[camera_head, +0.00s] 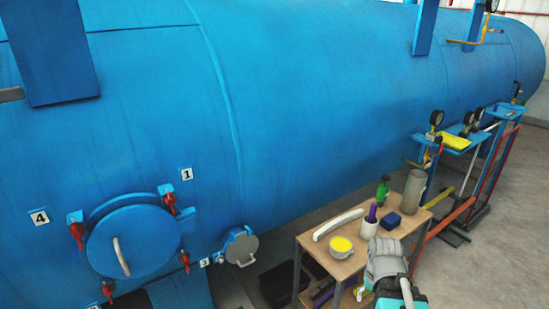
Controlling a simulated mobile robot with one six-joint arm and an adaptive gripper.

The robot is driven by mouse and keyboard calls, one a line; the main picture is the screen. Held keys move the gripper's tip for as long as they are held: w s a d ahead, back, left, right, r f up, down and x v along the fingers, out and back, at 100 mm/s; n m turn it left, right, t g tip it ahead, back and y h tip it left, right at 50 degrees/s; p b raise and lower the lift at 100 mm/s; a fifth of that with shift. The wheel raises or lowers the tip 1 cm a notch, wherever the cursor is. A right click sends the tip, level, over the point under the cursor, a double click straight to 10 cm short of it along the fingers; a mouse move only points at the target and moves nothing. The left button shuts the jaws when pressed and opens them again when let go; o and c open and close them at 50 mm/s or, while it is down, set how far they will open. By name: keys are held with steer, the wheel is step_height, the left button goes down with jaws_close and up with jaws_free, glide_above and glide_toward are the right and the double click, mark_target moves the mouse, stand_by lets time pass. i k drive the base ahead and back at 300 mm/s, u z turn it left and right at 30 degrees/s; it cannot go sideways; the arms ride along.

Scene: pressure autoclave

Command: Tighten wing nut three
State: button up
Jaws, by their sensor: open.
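A round blue hatch door (146,243) with a pale curved handle (122,257) sits at the lower left of the blue tank. Red wing nuts stand around its rim. The wing nut (184,261) at its lower right is beside a small, partly legible label (205,262) that looks like 3. How tight the nut is cannot be told. Part of my grey and teal arm shows at the lower right; no gripper fingers can be made out.
A smaller grey round cover (241,247) sits right of the hatch. A wooden-topped cart (313,246) holds a yellow-filled bowl (341,247), a green bottle (382,190) and a grey cylinder (413,188). Gauges on blue stands are behind it. Open floor (510,230) lies at right.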

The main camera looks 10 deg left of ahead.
mark_target(185, 260)
steer(key=u, duration=1.25)
steer(key=k, duration=0.55)
steer(key=u, duration=0.25)
steer(key=i, duration=0.5)
steer(key=z, duration=0.05)
